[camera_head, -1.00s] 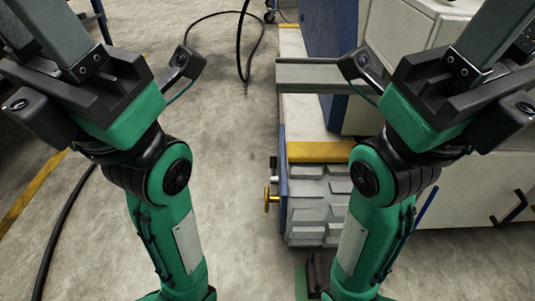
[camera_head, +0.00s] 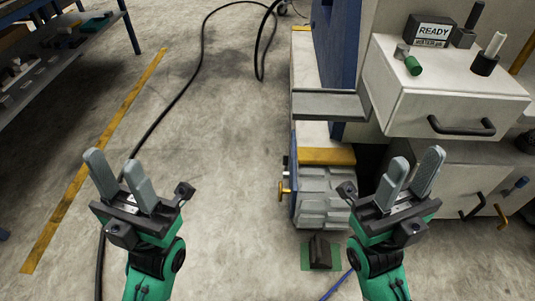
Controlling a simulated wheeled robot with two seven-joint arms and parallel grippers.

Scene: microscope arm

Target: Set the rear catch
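I cannot pick out the rear catch for certain in the head view. A small brass-yellow handle (camera_head: 283,188) sticks out from the left side of a low unit with stacked grey blocks (camera_head: 325,195). My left gripper (camera_head: 113,159) is open and empty over bare floor, well left of that unit. My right gripper (camera_head: 414,160) is open and empty, to the right of the grey blocks and in front of the pale cabinet. Neither gripper appears to touch anything.
A grey ledge (camera_head: 330,105) juts out above a yellow strip (camera_head: 326,156). A pale cabinet (camera_head: 445,92) carries a dark READY box (camera_head: 429,31) and small knobs. A dark block (camera_head: 320,252) stands on a green patch. A black cable (camera_head: 170,105) crosses otherwise open floor; shelving stands left.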

